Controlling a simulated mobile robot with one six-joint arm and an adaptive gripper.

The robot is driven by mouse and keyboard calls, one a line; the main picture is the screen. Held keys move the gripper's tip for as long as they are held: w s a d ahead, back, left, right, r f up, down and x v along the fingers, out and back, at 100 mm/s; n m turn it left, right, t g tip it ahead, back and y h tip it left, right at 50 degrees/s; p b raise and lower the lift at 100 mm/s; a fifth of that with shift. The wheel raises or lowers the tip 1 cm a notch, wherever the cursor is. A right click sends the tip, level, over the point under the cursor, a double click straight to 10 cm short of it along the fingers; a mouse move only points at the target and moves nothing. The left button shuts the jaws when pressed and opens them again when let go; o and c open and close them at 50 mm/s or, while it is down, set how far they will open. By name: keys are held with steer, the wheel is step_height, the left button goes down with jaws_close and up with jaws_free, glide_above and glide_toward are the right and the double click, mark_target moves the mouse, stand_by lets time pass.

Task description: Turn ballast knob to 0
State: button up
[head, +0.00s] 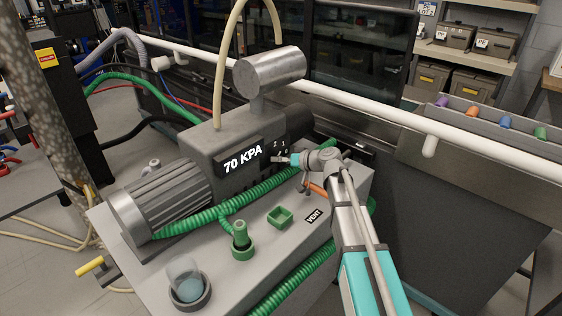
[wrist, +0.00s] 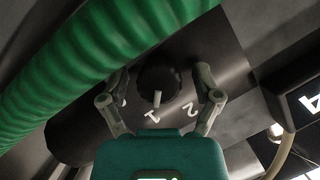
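The ballast knob (wrist: 160,82) is a round black knob with a white pointer on the dark face of the pump (head: 255,125). In the wrist view its pointer is at the 1 mark; a 2 mark (wrist: 190,108) lies to the right. A mark on the left is partly hidden by a finger and I cannot read it fully. My gripper (wrist: 162,75) is open, with one finger on each side of the knob and visible gaps between. In the head view my gripper (head: 281,159) is at the pump's dial and hides the knob.
A ribbed green hose (head: 205,216) runs close by the dial and fills the upper left of the wrist view. The pump's display (head: 243,160) reads 70 KPA. A green fitting (head: 242,238), a small green tray (head: 280,216) and a glass cup (head: 188,285) are on the bench top.

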jaws_close()
stand_by(0.4)
steer(key=m+g+y+b, duration=0.1)
steer(key=m+y+b, duration=0.1)
steer(key=m, duration=0.1)
steer(key=shift+f, duration=0.2)
steer(key=m+y+b, duration=0.1)
steer(key=m+b, duration=0.1)
steer(key=m, duration=0.1)
steer(key=shift+m+y+b, duration=0.3)
steer(key=shift+m+b, duration=0.05)
steer(key=shift+m, duration=0.05)
steer(key=shift+r, duration=0.1)
stand_by(0.3)
steer(key=shift+o, duration=0.4)
jaws_free()
